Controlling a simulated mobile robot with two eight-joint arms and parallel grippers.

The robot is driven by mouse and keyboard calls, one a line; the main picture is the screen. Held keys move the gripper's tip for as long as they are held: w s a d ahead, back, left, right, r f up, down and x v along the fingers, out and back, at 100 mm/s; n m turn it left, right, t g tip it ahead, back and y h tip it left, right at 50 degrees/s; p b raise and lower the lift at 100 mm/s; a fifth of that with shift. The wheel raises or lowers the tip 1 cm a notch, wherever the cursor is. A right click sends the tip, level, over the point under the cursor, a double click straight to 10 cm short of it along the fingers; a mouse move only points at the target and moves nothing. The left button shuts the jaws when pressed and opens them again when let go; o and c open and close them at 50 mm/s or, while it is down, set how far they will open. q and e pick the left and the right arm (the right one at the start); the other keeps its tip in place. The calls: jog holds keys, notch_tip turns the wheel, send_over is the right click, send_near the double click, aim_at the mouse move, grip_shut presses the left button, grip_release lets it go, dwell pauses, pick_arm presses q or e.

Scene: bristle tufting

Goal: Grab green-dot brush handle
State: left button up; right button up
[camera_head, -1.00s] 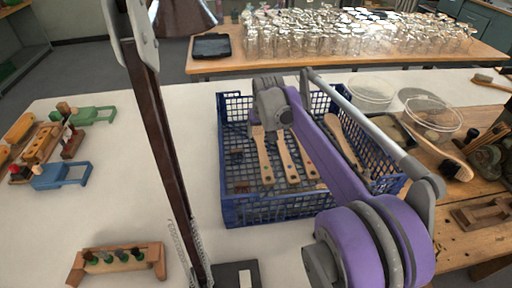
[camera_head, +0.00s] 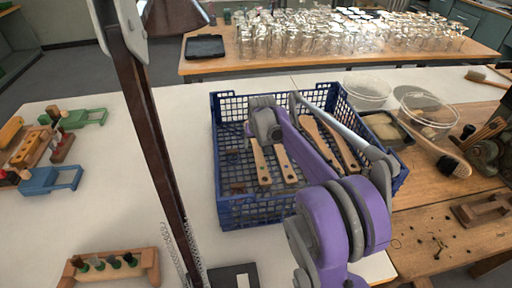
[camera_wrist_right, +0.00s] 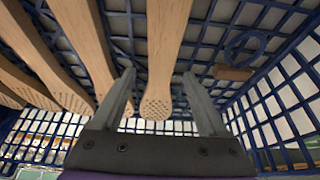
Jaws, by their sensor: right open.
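Several wooden brush handles with drilled heads lie in a blue mesh crate (camera_head: 262,208). Two, including a left handle (camera_head: 260,164), show left of my purple right arm, and others, including a right handle (camera_head: 343,145), show beyond it. No green dot can be made out on any of them. My right gripper (camera_wrist_right: 158,75) is open in the right wrist view, with one wooden handle (camera_wrist_right: 163,55) between its fingers in the picture; contact cannot be told. In the head view its fingers are hidden at the crate. My left gripper is not in view.
A small wooden piece (camera_wrist_right: 233,72) lies near the crate mesh in the right wrist view. A dark lamp post (camera_head: 155,150) stands left of the crate. A wooden rack (camera_head: 112,265) stands at front left. Clear dishes (camera_head: 425,108) and a brush (camera_head: 436,150) are at right.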

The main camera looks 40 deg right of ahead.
jog(key=shift+f, duration=0.1)
dwell(0.3)
grip_shut()
